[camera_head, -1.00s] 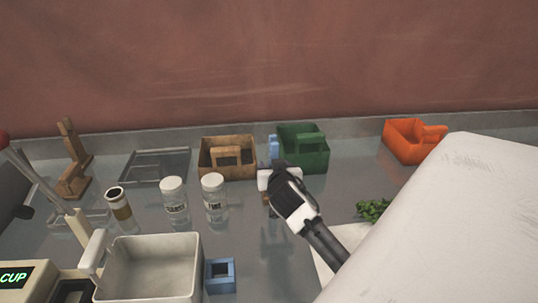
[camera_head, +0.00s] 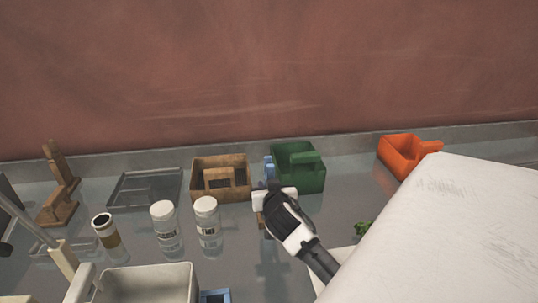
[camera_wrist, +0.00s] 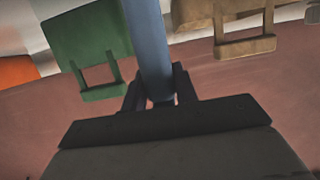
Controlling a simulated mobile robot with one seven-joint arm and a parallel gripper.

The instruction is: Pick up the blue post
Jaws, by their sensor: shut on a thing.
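The blue post (camera_wrist: 148,45) stands out lengthwise between the fingers of my gripper (camera_wrist: 158,98) in the wrist view, and the fingers are shut on it. In the head view a small part of the blue post (camera_head: 269,168) shows just beyond my gripper (camera_head: 270,204), between the brown and green bins. My gripper hides most of the post there. I cannot tell whether its lower end touches the counter.
A green bin (camera_head: 310,180) and a brown bin (camera_head: 212,192) stand close behind my gripper. An orange bin (camera_head: 397,154) is at the right. Two white-lidded jars (camera_head: 206,222) (camera_head: 165,232) stand to the left. A pale box-shaped container (camera_head: 150,284) and a blue square holder (camera_head: 216,297) are in front.

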